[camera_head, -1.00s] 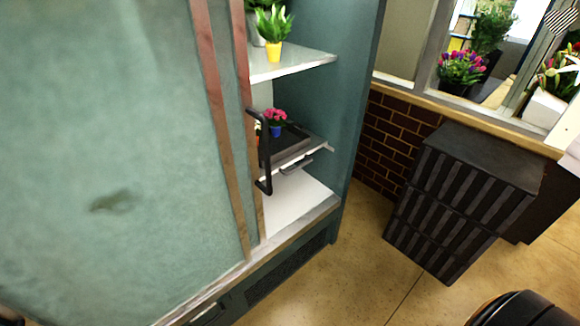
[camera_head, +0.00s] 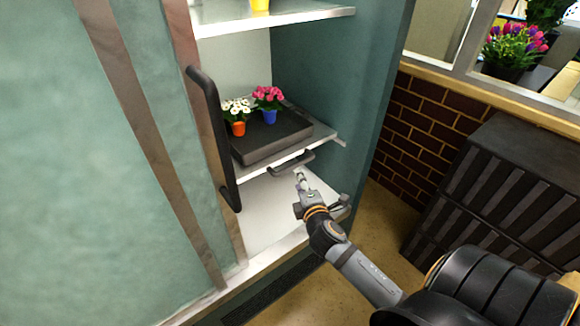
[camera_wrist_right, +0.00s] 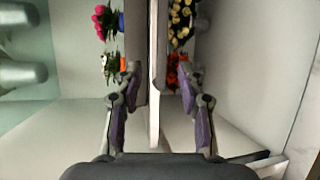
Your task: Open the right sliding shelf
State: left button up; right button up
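The sliding shelf (camera_head: 318,148) is a white panel in the open right part of the green cabinet, with a dark bar handle (camera_head: 293,163) on its front edge. A dark tray (camera_head: 265,141) lies on it, bearing a white-flowered orange pot (camera_head: 238,120) and a pink-flowered blue pot (camera_head: 269,106). My right gripper (camera_head: 301,180) is just in front of and below the handle. In the right wrist view the fingers (camera_wrist_right: 158,78) are spread, with the shelf's edge (camera_wrist_right: 154,120) seen between them. Contact with the handle cannot be told. My left gripper is out of view.
A green door with a long dark vertical handle (camera_head: 215,138) stands left of the opening. A lower white shelf (camera_head: 262,210) lies beneath. Black crates (camera_head: 498,195) stand at the right by the brick wall (camera_head: 420,125).

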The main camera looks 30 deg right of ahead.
aim_at(293, 165)
jog(key=x, duration=1)
jog(key=shift+f, duration=0.25)
jog(key=shift+s, duration=0.1)
grip_shut()
